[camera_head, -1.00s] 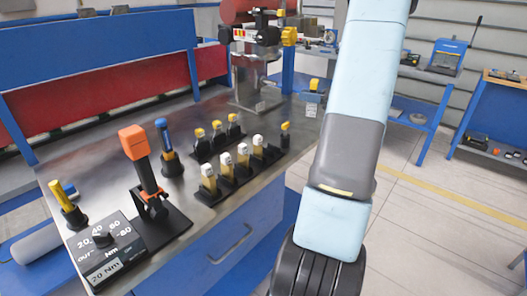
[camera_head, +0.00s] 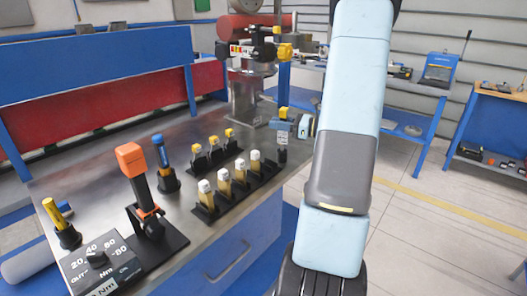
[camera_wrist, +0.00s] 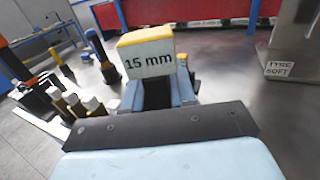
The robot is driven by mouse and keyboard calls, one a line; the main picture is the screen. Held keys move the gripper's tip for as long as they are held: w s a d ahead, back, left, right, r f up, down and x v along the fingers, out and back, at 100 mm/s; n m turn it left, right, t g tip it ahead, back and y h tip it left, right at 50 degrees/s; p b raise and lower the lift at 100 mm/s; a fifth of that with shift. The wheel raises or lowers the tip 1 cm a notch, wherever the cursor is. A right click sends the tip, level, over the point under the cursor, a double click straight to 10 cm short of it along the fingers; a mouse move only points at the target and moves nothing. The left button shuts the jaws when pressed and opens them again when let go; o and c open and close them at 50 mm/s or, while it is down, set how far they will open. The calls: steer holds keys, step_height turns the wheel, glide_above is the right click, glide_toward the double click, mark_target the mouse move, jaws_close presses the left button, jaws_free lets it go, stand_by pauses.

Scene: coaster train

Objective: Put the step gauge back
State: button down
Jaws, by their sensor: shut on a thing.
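The step gauge is a block with a yellow top and a white face reading "15 mm" in the wrist view (camera_wrist: 150,57). My gripper (camera_wrist: 160,88) is shut on it, with a blue finger on each side. In the head view the gauge's yellow top (camera_head: 283,112) shows above the bench at its far right part, and my gripper (camera_head: 290,125) is around it. A dark upright piece (camera_head: 282,154) is just below the gripper in that view. I cannot tell whether the gauge touches it or hangs above; the gauge's lower end is hidden.
A black rack (camera_head: 240,196) of several white-capped pieces and a row of yellow-capped pieces (camera_head: 214,146) stand left of my gripper. A metal column (camera_head: 245,95) stands behind. An orange-handled tool (camera_head: 131,160), blue-handled tool (camera_head: 161,157) and dial box (camera_head: 100,265) are farther left.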

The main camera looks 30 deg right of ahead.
steer(key=shift+w+a+f, duration=0.2)
steer(key=shift+a+f, duration=0.7)
steer(key=shift+f, duration=0.65)
steer(key=shift+w+a+f, duration=0.2)
steer(key=shift+a+f, duration=0.65)
steer(key=shift+f, duration=0.65)
steer(key=shift+w+a+f, duration=0.2)
steer(key=shift+a+f, duration=0.7)
steer(key=shift+f, duration=0.65)
steer(key=c, duration=0.9)
jaws_free()
